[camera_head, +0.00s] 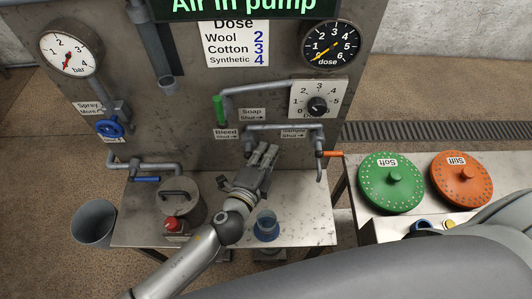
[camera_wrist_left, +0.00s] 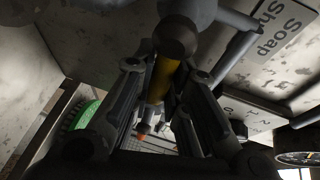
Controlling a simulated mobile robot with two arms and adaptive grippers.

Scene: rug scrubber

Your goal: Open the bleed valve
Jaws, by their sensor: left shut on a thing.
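The bleed valve is at the panel's lower middle, just right of the "Bleed Shut" label (camera_head: 226,133), on a grey pipe. In the head view my left gripper (camera_head: 264,154) covers its handle. In the left wrist view a yellow handle (camera_wrist_left: 163,76) hangs below a round grey valve body (camera_wrist_left: 177,38). My left gripper (camera_wrist_left: 160,100) is shut on this yellow handle, one finger on each side. How far the handle is turned is hard to tell. My right gripper is not in view.
An orange-handled valve (camera_head: 332,154) is to the right, by the "Sample Shut" label (camera_head: 293,133). A green handle (camera_head: 219,110) hangs above left. Below are a blue-based cup (camera_head: 266,227) and a lidded metal pot (camera_head: 178,205). Green (camera_head: 392,182) and orange (camera_head: 462,178) discs lie right.

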